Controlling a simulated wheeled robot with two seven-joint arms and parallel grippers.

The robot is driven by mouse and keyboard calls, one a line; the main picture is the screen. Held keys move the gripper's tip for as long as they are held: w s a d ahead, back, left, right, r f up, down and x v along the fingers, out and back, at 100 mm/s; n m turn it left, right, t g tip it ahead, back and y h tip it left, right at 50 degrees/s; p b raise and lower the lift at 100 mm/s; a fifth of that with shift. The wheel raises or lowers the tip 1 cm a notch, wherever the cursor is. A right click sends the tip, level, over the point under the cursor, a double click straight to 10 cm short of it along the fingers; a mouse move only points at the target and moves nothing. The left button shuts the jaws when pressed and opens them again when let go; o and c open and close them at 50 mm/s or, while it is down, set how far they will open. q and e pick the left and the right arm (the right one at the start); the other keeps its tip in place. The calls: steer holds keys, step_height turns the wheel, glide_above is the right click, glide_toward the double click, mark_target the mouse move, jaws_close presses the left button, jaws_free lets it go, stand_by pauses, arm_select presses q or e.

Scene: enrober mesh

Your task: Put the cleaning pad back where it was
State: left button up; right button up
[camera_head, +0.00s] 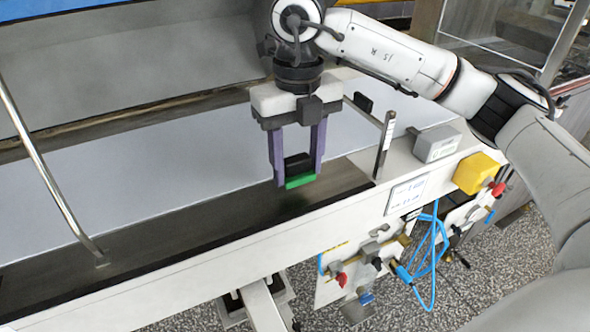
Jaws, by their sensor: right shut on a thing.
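The cleaning pad (299,181) shows as a small block with a black upper part and a green lower edge. It is between the purple fingers of my right gripper (298,176), which is shut on it. The gripper points down over the dark strip (215,222) along the machine's front edge, near the strip's right end. The pad is at or just above the strip; I cannot tell whether it touches. My left gripper is not in view.
A grey box (437,143) and a yellow block (476,173) sit on the white ledge at the right. A thin upright post (384,145) stands just right of the gripper. A bent metal rail (50,180) rises at the left. Blue hoses (432,255) hang below.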

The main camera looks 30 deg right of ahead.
mark_target(295, 177)
steer(key=shift+w+f, duration=0.1)
steer(key=shift+w, duration=0.4)
steer(key=shift+f+p, duration=0.35)
steer(key=shift+f, duration=1.3)
steer(key=shift+f, duration=0.25)
steer(key=o, duration=1)
steer(key=shift+r, duration=0.1)
steer(key=shift+r+b, duration=0.3)
steer(key=shift+r, duration=3.65)
